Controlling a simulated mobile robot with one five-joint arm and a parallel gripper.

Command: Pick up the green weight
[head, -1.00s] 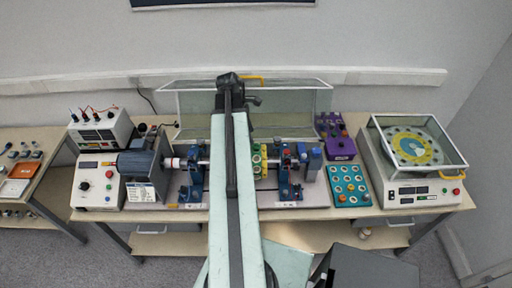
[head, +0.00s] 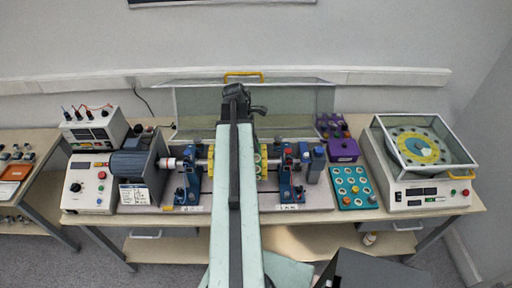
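No single green weight can be made out for sure at this size. A teal tray (head: 353,200) at the right of the bench holds several small round pieces whose colours are hard to tell. A purple stand (head: 343,150) with small coloured pieces stands behind it. My gripper (head: 237,92) is dark and seen from behind, above the back of the rotor rig. It is apart from both the tray and the stand. Its fingers are not clear, and I see nothing held in it. My arm hides the middle of the rig.
The rig has a grey motor (head: 131,164), a shaft, yellow-green discs (head: 262,162) and blue supports (head: 286,172). A clear cover (head: 300,99) with a yellow handle stands raised behind it. A covered balance machine (head: 418,190) stands right, control boxes (head: 90,183) left.

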